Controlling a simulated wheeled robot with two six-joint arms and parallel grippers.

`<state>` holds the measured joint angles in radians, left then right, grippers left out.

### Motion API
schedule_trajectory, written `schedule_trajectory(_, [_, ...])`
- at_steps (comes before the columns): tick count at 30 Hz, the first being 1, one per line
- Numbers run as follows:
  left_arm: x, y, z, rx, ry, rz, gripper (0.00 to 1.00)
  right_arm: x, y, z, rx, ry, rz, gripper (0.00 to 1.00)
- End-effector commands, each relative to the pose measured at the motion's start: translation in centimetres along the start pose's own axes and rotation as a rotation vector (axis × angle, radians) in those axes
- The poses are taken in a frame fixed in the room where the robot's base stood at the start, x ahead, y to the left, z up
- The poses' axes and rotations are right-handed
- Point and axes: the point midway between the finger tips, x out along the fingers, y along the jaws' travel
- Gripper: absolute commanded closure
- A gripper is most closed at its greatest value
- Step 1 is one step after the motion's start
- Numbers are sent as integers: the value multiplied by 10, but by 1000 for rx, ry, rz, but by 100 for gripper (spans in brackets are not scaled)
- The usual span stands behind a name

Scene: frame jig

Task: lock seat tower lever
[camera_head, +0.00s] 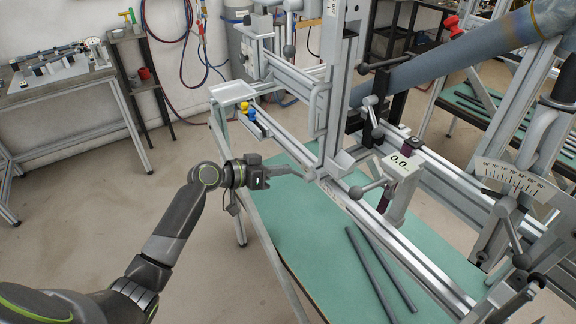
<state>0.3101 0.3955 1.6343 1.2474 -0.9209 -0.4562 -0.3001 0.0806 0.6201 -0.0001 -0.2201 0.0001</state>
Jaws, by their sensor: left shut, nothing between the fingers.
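The frame jig's tall upright tower (335,90) stands on the long metal rail, right of centre. A dark clamp lever (376,66) sticks out to its right. I cannot tell which lever is the seat tower's, or whether either is locked. My left gripper (303,174) is shut and empty, left of the tower's foot above the green tabletop. Its tips are close to the rail; contact cannot be made out. My right gripper is not in view.
The green table (310,225) carries the jig, with two dark bars (370,275) lying on it. A white tray (232,92) and yellow and blue knobs (248,111) sit at the rail's far end. A large blue-grey tube (450,65) slants across the upper right. Open floor lies left.

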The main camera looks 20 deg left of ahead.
Motion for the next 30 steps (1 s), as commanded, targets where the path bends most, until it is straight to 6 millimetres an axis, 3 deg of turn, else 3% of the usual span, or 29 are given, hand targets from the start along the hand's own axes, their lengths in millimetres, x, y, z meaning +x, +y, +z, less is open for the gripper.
schedule_trajectory(15, [8, -4, 23, -343, 0, 111, 100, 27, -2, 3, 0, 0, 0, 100])
schedule_trajectory(30, [9, -2, 26, -419, 1, 137, 100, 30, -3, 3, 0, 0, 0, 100])
